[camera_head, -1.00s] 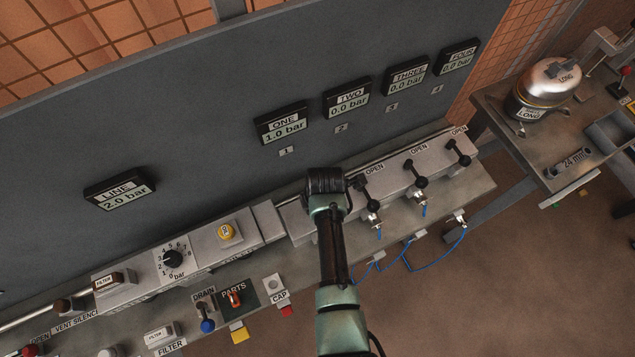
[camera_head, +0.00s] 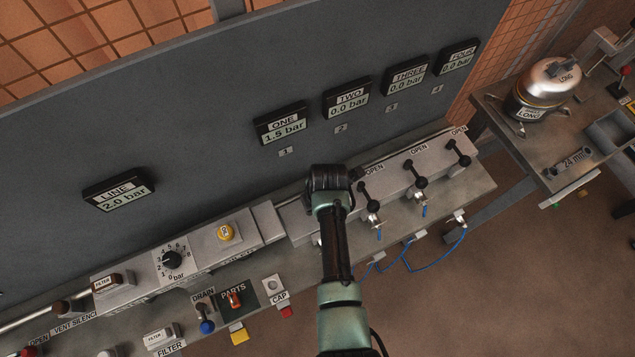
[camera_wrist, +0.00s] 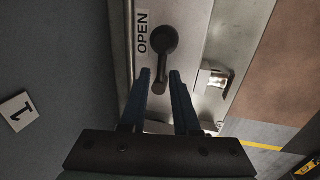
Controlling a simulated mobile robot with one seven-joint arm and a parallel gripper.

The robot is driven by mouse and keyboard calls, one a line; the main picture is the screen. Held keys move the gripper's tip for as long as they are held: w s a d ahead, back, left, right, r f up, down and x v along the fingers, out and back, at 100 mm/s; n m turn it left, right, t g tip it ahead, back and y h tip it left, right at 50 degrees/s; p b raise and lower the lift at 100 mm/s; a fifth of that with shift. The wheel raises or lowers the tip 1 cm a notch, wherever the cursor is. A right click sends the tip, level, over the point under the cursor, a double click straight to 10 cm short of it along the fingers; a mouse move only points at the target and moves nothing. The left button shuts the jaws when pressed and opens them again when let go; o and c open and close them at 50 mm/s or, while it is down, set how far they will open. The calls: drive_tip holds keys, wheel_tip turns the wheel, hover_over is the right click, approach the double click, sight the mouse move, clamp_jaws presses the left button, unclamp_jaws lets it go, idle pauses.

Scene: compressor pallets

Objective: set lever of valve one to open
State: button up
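The lever of valve one (camera_wrist: 165,42) is black with a round knob, in the wrist view beside an OPEN label (camera_wrist: 142,32). Its narrower end reaches down between the two fingers of my gripper (camera_wrist: 160,75). The fingers stand apart on either side of the lever, with a visible gap; I cannot tell whether either touches it. In the head view my arm hides this lever and my fingers. Gauge ONE (camera_head: 283,124) on the grey panel reads 1.5 bar.
Three more black levers, such as valve two's (camera_head: 370,200), stand close to the right of my arm. Blue hoses (camera_head: 440,262) hang in front of them.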

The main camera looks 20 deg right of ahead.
drive_tip(key=shift+o, duration=0.6)
drive_tip(key=shift+s+r, duration=0.1)
wheel_tip(320, 180, up, 12)
drive_tip(key=s+b, duration=0.1)
drive_tip(key=s, duration=0.1)
drive_tip(key=shift+s+r, duration=0.25)
idle(0.4)
